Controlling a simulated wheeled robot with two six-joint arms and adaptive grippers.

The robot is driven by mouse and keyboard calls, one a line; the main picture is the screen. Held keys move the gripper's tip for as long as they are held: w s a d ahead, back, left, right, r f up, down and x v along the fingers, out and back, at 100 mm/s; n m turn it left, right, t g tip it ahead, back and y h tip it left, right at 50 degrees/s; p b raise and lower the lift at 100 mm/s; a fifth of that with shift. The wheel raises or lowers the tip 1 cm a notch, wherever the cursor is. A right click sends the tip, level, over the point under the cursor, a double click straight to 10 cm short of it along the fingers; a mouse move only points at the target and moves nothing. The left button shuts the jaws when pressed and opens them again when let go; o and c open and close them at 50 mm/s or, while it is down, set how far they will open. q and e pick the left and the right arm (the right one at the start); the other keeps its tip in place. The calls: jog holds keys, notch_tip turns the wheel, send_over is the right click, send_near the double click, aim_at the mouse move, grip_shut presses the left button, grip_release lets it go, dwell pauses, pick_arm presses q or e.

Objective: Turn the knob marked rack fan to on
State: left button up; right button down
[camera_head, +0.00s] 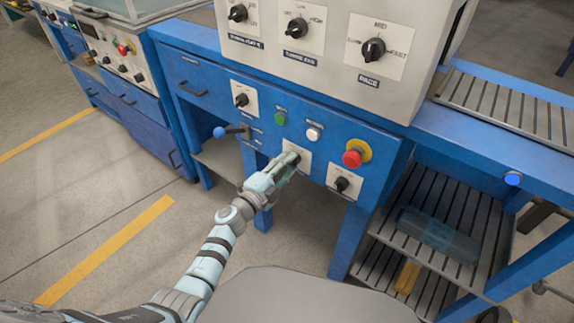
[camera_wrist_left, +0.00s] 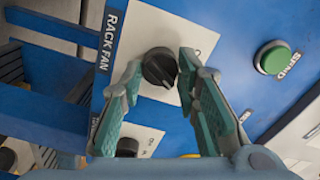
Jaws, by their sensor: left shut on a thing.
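The rack fan knob (camera_wrist_left: 159,67) is a round black knob on a white plate, with the blue label RACK FAN (camera_wrist_left: 110,38) beside the plate in the left wrist view. My left gripper (camera_wrist_left: 157,82) is shut on this knob, one teal-padded finger on each side. In the head view my left gripper (camera_head: 289,165) reaches the front of the blue panel and covers most of the knob and its plate. I cannot read the on and off marks or tell clearly where the pointer stands. My right gripper is not in view.
A green button (camera_head: 280,118), a white button (camera_head: 313,134) and a red stop button (camera_head: 353,158) sit near the gripper. Other black knobs (camera_head: 342,184) (camera_head: 241,100) are on the panel. A lever with a blue ball (camera_head: 219,132) sticks out at left. Slatted shelves (camera_head: 450,205) are at right.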

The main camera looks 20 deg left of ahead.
pick_arm(q)
jog(key=o, duration=1.2)
jog(key=shift+c, duration=0.2)
jog(key=v, duration=1.2)
